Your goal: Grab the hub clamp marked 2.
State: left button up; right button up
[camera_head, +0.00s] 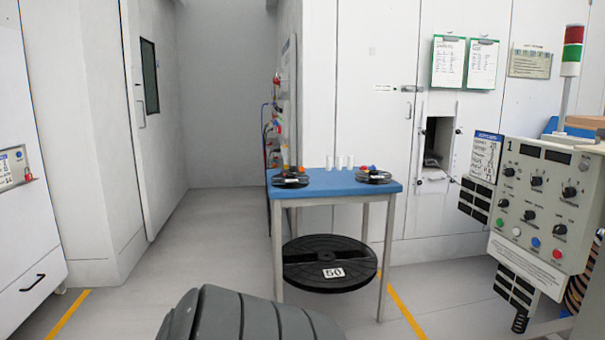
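Two dark, round, flat pieces with small coloured parts lie on a blue-topped table. One dark round piece (290,181) is at the table's left front. The other dark round piece (374,177) is at its right side. They could be hub clamps, but they are too small for me to read a number 2 on either. Neither of my grippers shows in the head view.
The blue table (335,184) has grey legs and small white cylinders at its back edge. A large black reel (328,285) marked 50 sits beneath it. A control panel (541,195) marked 1 stands at the right. Open grey floor (215,235) lies left of the table.

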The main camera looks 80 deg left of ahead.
aim_at(292, 169)
jog(key=u, duration=2.6)
jog(key=i+l, duration=0.15)
jog(key=i, duration=0.5)
